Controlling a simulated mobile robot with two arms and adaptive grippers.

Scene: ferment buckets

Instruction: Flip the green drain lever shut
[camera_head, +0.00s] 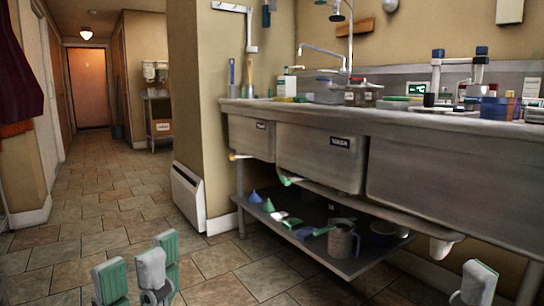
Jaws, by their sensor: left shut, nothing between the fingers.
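The green drain lever (290,181) sticks out under the front of the middle basin (318,158), which carries a dark label. It is small here, and I cannot tell whether it is open or shut. My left gripper (140,274) is at the bottom left, shut and empty, with green pads on grey fingers. It is well to the left of the lever and nearer to me, apart from everything. My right gripper (478,284) shows only partly at the bottom right, with nothing visible in its grip.
A yellow lever (236,157) sits under the left basin. The lower shelf (345,262) holds funnels, a jug (342,241) and other items. A white drain fitting (441,247) hangs under the right basin. The counter is crowded; tiled floor (120,217) is clear on the left.

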